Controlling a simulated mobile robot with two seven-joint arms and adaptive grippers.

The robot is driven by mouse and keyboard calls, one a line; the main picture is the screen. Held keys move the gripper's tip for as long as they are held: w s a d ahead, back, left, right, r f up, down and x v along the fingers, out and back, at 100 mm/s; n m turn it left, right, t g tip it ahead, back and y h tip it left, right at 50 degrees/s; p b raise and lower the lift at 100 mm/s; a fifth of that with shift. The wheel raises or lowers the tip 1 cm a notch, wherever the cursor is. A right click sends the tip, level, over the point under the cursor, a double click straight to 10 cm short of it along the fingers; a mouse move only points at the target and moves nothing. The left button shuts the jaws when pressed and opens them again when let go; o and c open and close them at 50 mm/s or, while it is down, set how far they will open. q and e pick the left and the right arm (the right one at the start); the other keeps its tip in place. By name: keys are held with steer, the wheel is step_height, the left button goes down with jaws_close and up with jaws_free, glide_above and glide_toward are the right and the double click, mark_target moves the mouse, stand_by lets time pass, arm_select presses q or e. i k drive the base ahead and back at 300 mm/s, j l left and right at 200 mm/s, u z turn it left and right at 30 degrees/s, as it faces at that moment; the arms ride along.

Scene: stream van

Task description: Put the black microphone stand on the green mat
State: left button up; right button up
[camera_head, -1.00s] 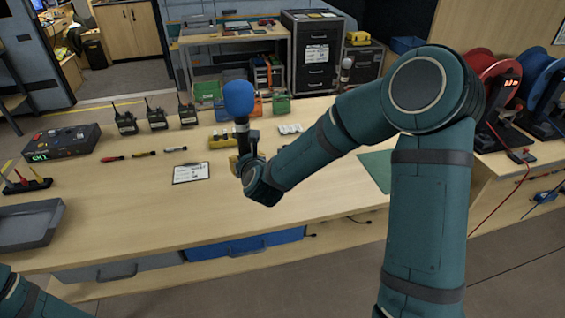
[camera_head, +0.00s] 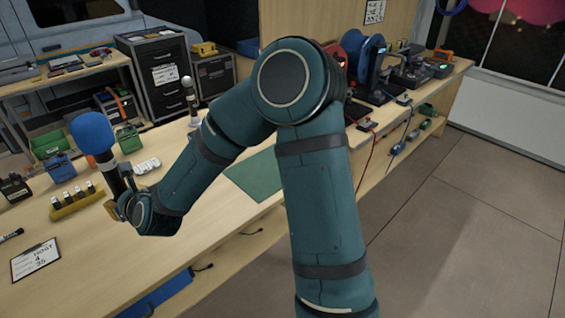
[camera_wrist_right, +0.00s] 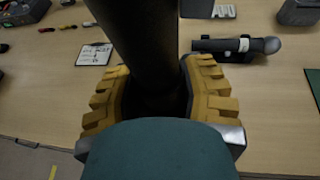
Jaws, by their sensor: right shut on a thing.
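My right gripper (camera_head: 120,200) is shut on a black microphone stand (camera_head: 117,179) topped by a blue foam ball (camera_head: 91,133). It is upright with a slight tilt, over the table. In the right wrist view the dark shaft (camera_wrist_right: 145,40) stands between the yellow finger pads (camera_wrist_right: 160,88); its lower end is hidden. The green mat (camera_head: 257,177) lies on the table to the right of the gripper in the head view, partly covered by my right arm. Its visible part is bare. My left gripper is out of view.
A silver-headed microphone (camera_head: 188,95) stands behind my arm, near the mat. A yellow holder (camera_head: 76,200) with small items, a white pack (camera_head: 146,165), and a clipboard (camera_head: 35,260) are on the table. Cable reels (camera_head: 362,60) stand beyond my arm.

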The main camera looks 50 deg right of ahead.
mark_target(273, 166)
steer(key=l+z, duration=0.15)
steer(key=l, duration=0.25)
steer(key=i+l+z, duration=0.15)
steer(key=l, duration=0.25)
steer(key=i+l+z, duration=0.15)
steer(key=l, duration=0.25)
